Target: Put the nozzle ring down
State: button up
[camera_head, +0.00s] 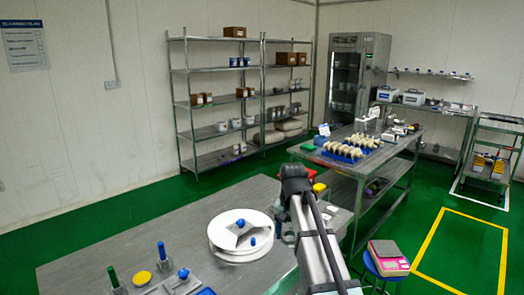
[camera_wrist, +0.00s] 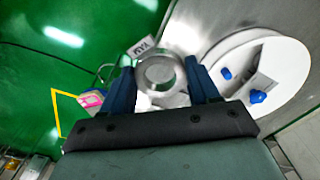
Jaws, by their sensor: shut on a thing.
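The nozzle ring (camera_wrist: 178,73) is a thick silver metal ring in the wrist view. My gripper (camera_wrist: 161,68) is shut on it, with one blue finger on each side of the ring. The ring's open hole faces the wrist camera. A round white dish (camera_wrist: 292,52) with blue-knobbed parts lies to the right of the ring in the wrist view. In the head view the same dish (camera_head: 219,238) sits on the near steel table (camera_head: 130,237), left of my arm. The ring cannot be made out in the head view, and my arm covers part of that area.
A green-handled tool (camera_head: 112,277), a blue-handled tool (camera_head: 162,252) and a yellow disc (camera_head: 142,278) stand at the table's front left. The table's back left is bare. A second table with a blue tray (camera_head: 334,157) stands behind right. A pink-edged scale (camera_head: 389,256) is right of my arm.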

jog(key=d+r+m, duration=0.1)
jog(key=d+r, duration=0.2)
jog(key=d, duration=0.4)
jog(key=w+a+f+n, duration=0.2)
jog(key=w+f+n, duration=0.25)
jog(key=w, duration=0.55)
jog(key=w+a+f+n, duration=0.1)
jog(key=w+f+n, duration=0.3)
jog(key=w, duration=0.6)
jog(key=shift+m, duration=0.55)
notch_tip(320, 180, down, 10)
jog(key=shift+w+f, duration=0.1)
jog(key=shift+w, duration=0.05)
jog(key=shift+f, duration=0.3)
